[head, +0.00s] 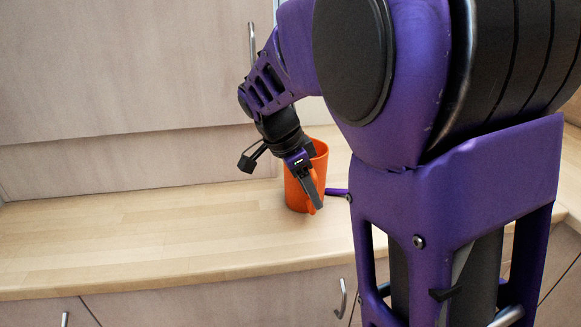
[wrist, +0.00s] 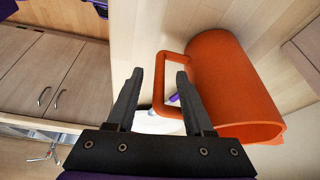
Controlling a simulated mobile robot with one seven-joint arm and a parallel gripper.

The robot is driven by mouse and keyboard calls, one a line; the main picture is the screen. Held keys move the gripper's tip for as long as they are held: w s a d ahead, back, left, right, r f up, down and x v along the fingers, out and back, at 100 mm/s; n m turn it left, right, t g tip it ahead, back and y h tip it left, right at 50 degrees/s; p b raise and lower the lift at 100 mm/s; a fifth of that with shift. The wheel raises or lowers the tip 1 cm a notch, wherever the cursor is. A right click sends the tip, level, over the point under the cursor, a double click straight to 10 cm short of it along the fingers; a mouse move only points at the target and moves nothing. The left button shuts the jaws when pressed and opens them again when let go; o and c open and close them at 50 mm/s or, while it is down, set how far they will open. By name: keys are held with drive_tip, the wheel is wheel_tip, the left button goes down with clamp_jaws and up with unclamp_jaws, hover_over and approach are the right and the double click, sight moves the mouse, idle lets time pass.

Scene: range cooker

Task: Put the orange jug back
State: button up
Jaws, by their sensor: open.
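The orange jug (head: 293,196) stands upright on the wooden worktop, partly hidden behind my gripper in the head view. In the wrist view the jug (wrist: 225,85) fills the right side, with its squared handle (wrist: 159,85) facing my fingers. My gripper (head: 312,186) is open at the jug's near side, pointing down. In the wrist view my gripper (wrist: 159,72) has the handle's outer bar between its two fingertips in the picture. The right finger overlaps the handle's opening. I cannot tell whether it passes through it or whether anything touches.
The worktop (head: 130,235) is clear to the left of the jug. A pale cupboard (head: 110,75) with a metal handle hangs low over the back of the worktop. Lower cupboard fronts (head: 210,305) with handles lie under the front edge.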

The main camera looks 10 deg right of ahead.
drive_tip(key=shift+x, duration=1.4)
drive_tip(key=shift+r, duration=0.1)
clamp_jaws()
